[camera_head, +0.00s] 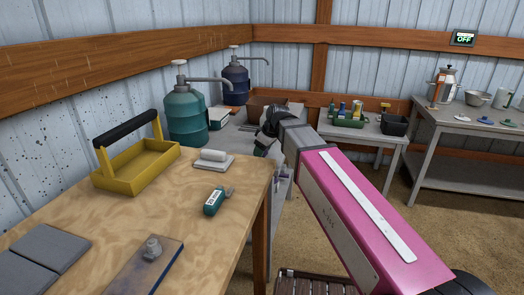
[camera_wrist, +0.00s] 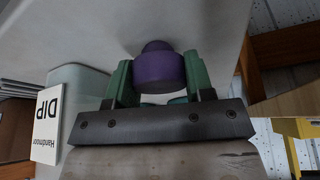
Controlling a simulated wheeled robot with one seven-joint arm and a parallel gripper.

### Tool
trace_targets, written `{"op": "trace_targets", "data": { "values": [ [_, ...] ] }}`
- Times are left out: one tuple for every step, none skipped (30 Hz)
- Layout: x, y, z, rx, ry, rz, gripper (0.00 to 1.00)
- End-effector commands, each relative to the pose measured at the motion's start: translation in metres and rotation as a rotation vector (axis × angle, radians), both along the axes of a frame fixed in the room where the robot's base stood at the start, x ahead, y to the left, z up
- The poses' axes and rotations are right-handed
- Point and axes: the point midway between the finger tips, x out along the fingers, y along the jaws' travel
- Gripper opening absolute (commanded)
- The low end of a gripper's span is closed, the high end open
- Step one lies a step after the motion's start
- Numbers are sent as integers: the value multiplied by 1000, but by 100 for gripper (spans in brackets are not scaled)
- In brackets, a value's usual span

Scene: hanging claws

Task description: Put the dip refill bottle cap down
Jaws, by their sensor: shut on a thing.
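A purple cap (camera_wrist: 158,70) sits between the two green fingers of my gripper (camera_wrist: 160,82) in the wrist view. The fingers are shut on its sides, and its narrower top end points away from my palm. A grey surface (camera_wrist: 190,25) lies behind the cap; I cannot tell whether the cap touches it. In the head view my gripper (camera_head: 264,146) is a dark shape over the grey table beyond the wooden bench, and the cap cannot be made out there.
A white DIP card (camera_wrist: 47,125) stands beside a pale translucent container (camera_wrist: 80,85). Teal (camera_head: 187,118) and dark blue (camera_head: 235,82) pump jugs stand left of my gripper. A yellow tote (camera_head: 140,170) and a green bottle (camera_head: 214,202) are on the wooden bench (camera_head: 215,245).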

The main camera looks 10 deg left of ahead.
Motion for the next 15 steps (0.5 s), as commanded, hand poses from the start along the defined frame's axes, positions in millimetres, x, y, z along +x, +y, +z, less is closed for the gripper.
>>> {"op": "trace_targets", "data": {
  "values": [
    [0, 0, 0, 0, 0, 0, 24],
    [0, 0, 0, 0, 0, 0, 24],
    [0, 0, -1, 0, 0, 0, 24],
    [0, 0, -2, 0, 0, 0, 24],
    [0, 0, -3, 0, 1, 0, 24],
    [0, 0, -2, 0, 0, 0, 58],
    [0, 0, -2, 0, 0, 0, 68],
    [0, 0, -2, 0, 0, 0, 74],
    [0, 0, -2, 0, 0, 0, 74],
    [0, 0, -2, 0, 0, 0, 74],
    [0, 0, -2, 0, 0, 0, 74],
    [0, 0, -2, 0, 0, 0, 74],
    [0, 0, -2, 0, 0, 0, 74],
    [0, 0, -2, 0, 0, 0, 74],
    [0, 0, -2, 0, 0, -1, 74]
  ]
}}
